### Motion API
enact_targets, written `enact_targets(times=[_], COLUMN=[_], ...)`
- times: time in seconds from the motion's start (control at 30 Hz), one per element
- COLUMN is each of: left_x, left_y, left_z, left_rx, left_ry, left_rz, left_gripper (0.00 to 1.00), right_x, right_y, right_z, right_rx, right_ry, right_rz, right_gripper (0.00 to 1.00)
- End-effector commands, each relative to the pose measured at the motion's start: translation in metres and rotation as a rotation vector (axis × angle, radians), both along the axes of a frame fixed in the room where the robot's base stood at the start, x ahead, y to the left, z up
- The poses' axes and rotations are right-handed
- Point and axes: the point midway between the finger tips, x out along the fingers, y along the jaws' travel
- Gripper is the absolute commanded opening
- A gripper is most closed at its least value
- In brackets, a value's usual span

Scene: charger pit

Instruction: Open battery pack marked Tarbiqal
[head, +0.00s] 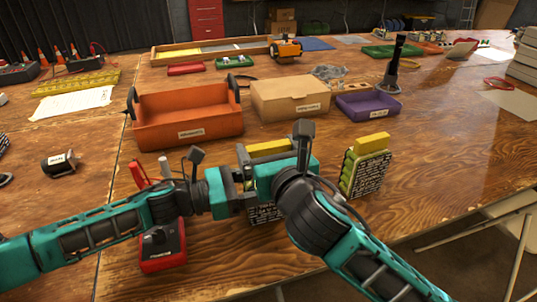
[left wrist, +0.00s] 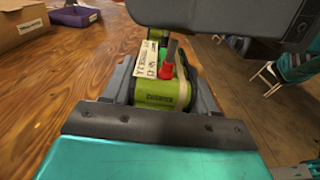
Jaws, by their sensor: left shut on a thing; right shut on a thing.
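A battery pack with a yellow top (head: 268,147) and a dark side with white print (head: 264,213) stands mostly hidden behind my grippers. My left gripper (head: 230,190) is shut on it. In the left wrist view, a green cell (left wrist: 155,92) with a red cap and a white label shows between its fingers. My right gripper (head: 248,172) comes from the right and is shut at the same pack; which part it holds is hidden. A second pack (head: 367,167), with green cells, a yellow top and a printed side, stands apart to the right. I cannot read the name Tarbiqal on either.
A red meter (head: 162,246) lies below my left arm. An orange bin (head: 187,117), a cardboard box (head: 290,98) and a purple tray (head: 368,107) stand behind the packs. A small black motor (head: 60,162) lies at left.

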Motion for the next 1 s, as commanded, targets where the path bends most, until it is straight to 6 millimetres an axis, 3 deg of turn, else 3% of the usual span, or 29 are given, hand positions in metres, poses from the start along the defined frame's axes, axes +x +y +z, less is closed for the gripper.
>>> enact_targets(times=[0.2,0.47,0.5,0.8,1.0], left_x=[0.000,0.000,0.000,0.000,0.000], left_y=[0.000,0.000,0.000,0.000,0.000], left_z=[-0.001,-0.001,-0.001,0.000,0.000], left_rx=[0.002,0.002,0.002,0.001,0.000], left_ry=[0.001,0.001,0.001,0.000,0.000], left_rz=[0.001,0.001,0.001,0.000,0.000], left_gripper=[0.03,0.03,0.61,0.88,0.88], right_x=[0.000,0.000,0.000,0.000,0.000], right_y=[0.000,0.000,0.000,0.000,0.000], right_z=[0.026,0.028,0.028,0.028,0.028], right_rx=[-0.001,-0.001,-0.001,-0.001,-0.001], right_ry=[-0.003,0.001,0.001,0.001,0.001], right_rz=[0.001,0.000,0.000,0.000,0.000], right_gripper=[0.53,0.53,0.53,0.53,0.53])
